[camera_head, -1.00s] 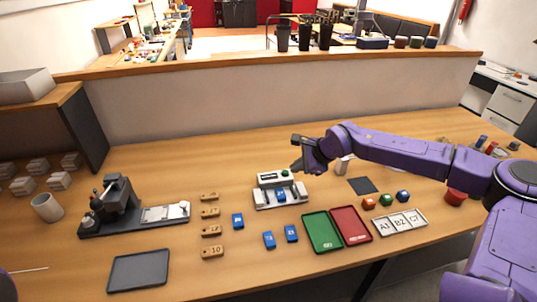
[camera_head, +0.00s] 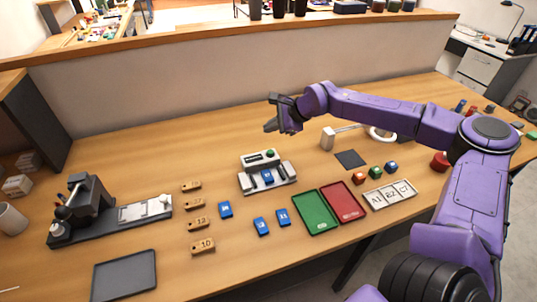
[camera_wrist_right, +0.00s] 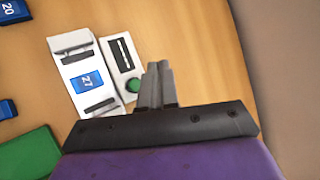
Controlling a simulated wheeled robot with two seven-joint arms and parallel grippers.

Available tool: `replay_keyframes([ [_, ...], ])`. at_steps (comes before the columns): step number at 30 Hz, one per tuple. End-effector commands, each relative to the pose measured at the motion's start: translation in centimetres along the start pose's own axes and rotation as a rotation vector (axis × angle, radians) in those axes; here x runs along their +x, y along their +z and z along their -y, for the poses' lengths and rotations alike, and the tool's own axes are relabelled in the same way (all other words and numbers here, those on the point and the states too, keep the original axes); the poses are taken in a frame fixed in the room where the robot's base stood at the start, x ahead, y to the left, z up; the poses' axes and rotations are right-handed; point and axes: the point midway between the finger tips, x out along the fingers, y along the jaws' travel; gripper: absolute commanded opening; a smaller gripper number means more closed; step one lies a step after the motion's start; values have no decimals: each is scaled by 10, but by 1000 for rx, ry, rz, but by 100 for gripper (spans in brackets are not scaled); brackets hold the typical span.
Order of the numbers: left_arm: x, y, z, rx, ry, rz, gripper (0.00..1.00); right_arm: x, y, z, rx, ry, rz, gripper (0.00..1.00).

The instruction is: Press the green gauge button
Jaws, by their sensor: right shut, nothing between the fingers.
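The gauge (camera_head: 266,176) is a white and grey device on the desk, left of centre in the head view. Its green button (camera_head: 270,153) sits on the raised rear part, beside a dark slot. A blue block marked 27 lies in the gauge; in the right wrist view the block (camera_wrist_right: 88,82) shows between two grey jaws. My right gripper (camera_head: 270,127) is shut and empty, above and behind the gauge. In the right wrist view the shut fingers (camera_wrist_right: 157,72) appear just right of the green button (camera_wrist_right: 133,86); I cannot tell that they touch it. My left gripper is not in view.
Blue blocks (camera_head: 261,226) lie in front of the gauge, with several numbered wooden pieces (camera_head: 202,246) to the left. Green (camera_head: 311,224) and red trays (camera_head: 352,211) stand to the right. A low wall (camera_head: 200,98) runs behind the desk.

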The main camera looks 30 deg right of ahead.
Motion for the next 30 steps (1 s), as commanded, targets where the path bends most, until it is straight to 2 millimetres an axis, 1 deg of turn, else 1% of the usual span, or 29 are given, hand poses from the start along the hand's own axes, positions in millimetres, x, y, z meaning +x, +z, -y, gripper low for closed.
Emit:
replay_keyframes([
  [1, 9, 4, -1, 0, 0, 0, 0, 8, -7, -7, 2, 0, 0, 0],
  [7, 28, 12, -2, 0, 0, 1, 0, 29, -22, -22, 1, -1, 0, 0],
  [9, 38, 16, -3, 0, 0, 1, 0, 37, -28, -28, 1, -2, 1, 0],
  [12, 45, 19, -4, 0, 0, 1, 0, 43, -32, -32, 1, -1, 0, 0],
  [30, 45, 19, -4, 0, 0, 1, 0, 44, -33, -33, 2, -2, 0, 0],
])
